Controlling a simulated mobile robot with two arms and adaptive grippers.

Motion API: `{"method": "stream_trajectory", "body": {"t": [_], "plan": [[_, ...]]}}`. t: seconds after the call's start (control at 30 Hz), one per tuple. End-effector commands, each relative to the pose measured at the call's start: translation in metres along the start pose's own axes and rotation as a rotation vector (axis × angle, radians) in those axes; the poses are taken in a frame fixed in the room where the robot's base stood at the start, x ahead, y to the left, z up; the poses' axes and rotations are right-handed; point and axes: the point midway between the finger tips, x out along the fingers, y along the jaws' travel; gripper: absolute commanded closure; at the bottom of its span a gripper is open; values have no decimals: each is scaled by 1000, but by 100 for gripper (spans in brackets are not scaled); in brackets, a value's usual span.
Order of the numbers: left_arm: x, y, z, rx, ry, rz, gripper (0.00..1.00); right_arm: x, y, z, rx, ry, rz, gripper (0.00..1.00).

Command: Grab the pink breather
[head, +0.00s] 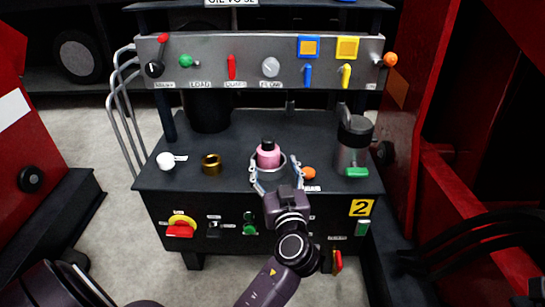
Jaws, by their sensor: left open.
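The pink breather (268,156) has a dark cap and stands upright near the middle of the dark bench top (232,138). My left gripper (274,165) reaches in from the front. Its jaws are open, with one pale finger on each side of the breather's lower part. I cannot tell whether the fingers touch it. The breather's base is partly hidden by a grey rim and the gripper. My right gripper is not in view.
A white knob (165,161) and a brass ring (211,164) sit left of the breather. An orange knob (309,173) is close on its right, beside a grey canister (354,145). A control panel (215,62) with levers spans the back above the bench.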

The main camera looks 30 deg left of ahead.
Motion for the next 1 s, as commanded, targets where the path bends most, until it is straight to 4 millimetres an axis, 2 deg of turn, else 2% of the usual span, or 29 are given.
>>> {"method": "stream_trajectory", "body": {"t": [0.4,0.53,0.73,1.0], "plan": [[56,-4,-4,2,3,1,34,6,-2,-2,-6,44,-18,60],[63,-4,-4,2,0,1,34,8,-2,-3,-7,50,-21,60],[63,-4,-4,1,-1,1,34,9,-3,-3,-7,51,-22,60],[63,-4,-4,1,-1,1,64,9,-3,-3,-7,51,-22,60]]}}
